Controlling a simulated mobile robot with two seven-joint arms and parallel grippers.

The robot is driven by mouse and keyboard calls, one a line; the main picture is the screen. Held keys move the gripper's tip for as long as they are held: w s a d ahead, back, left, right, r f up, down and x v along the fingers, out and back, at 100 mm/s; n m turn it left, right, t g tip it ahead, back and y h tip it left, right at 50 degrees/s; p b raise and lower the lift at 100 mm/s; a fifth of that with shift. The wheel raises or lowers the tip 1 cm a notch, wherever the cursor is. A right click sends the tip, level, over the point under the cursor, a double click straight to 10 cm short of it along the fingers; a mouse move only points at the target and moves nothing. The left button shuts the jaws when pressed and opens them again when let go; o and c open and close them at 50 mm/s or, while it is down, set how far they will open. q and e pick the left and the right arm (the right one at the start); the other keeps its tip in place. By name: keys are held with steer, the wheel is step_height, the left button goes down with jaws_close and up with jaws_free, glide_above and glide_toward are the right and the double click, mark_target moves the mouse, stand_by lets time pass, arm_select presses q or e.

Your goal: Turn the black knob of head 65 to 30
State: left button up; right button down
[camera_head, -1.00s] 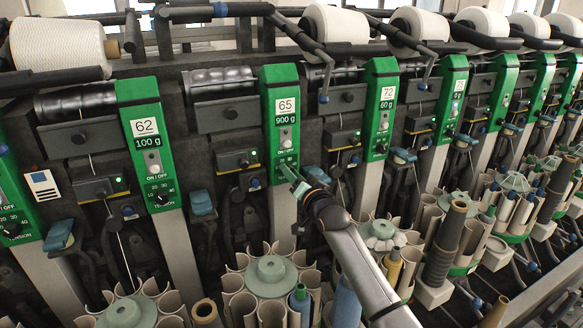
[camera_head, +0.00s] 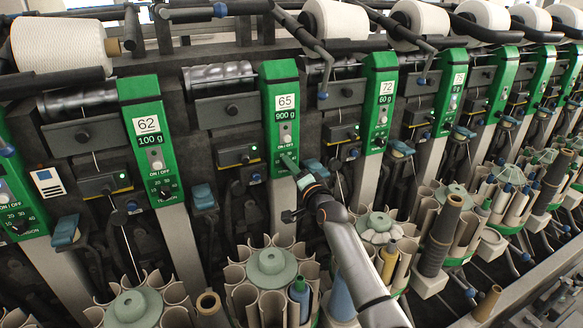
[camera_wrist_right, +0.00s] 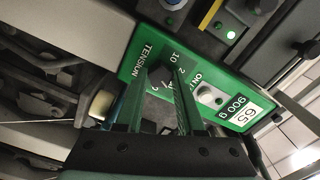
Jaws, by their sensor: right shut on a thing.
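Head 65 is a green panel (camera_head: 279,105) with a label reading 65 and 900 g, and a round on/off switch (camera_head: 286,140). Its black knob (camera_wrist_right: 164,76) sits at the TENSION dial, between my fingertips in the right wrist view. My right gripper (camera_head: 289,162) is at the panel's lower end, its fingers shut on the knob (camera_wrist_right: 166,72). In the wrist view the fingers cover part of the dial. The 10 and part of another number show, but I cannot tell the setting. In the head view the knob is hidden behind my gripper. My left gripper is not in view.
Head 62 (camera_head: 147,135) stands to the left and head 72 (camera_head: 381,100) to the right. A cluster of tubes around a pale green hub (camera_head: 271,267) is below head 65. My right arm passes between it and a neighbouring cluster (camera_head: 379,226).

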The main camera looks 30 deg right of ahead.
steer(key=c, duration=0.5)
jaws_free()
steer(key=s, duration=1.2)
steer(key=shift+s+a, duration=0.25)
steer(key=shift+a, duration=0.1)
